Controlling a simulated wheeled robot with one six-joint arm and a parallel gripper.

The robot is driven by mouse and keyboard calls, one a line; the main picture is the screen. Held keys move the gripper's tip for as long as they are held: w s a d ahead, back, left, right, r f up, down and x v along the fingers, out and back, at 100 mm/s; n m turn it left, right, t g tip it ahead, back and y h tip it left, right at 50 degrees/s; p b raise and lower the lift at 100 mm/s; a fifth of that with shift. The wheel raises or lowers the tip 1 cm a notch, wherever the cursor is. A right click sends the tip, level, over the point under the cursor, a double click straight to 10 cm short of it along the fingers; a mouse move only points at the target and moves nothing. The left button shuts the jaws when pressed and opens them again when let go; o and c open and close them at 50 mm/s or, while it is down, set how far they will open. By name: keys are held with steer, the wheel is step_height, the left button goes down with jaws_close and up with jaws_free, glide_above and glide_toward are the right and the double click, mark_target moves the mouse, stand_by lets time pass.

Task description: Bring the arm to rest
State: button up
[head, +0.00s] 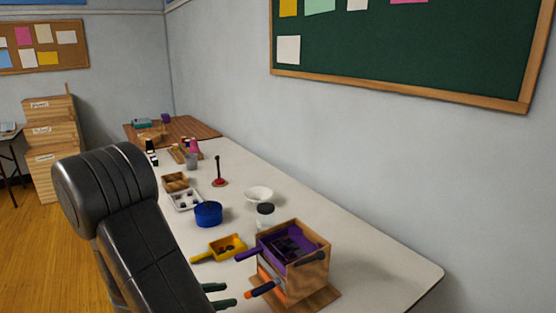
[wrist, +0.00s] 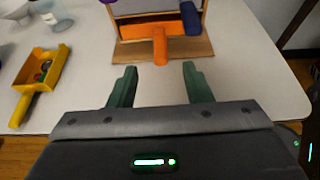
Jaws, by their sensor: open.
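My gripper (wrist: 160,82) is open and empty in the wrist view, its two green fingers spread apart over the near edge of the white table (wrist: 245,90). Just beyond the fingertips is a wooden box (wrist: 204,44) with an orange handle (wrist: 159,45) and a dark blue handle (wrist: 190,18) sticking out towards me. In the head view my green fingertips (head: 220,295) show low in the picture, left of the box (head: 312,272). My dark arm covers the left front of the table there.
A yellow scoop (wrist: 42,70) with small dark pieces lies left of my gripper. The table's right front end (head: 405,270) is clear.

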steer(key=x, duration=0.9)
steer(key=shift+d+f, duration=0.1)
steer(key=shift+d, duration=0.05)
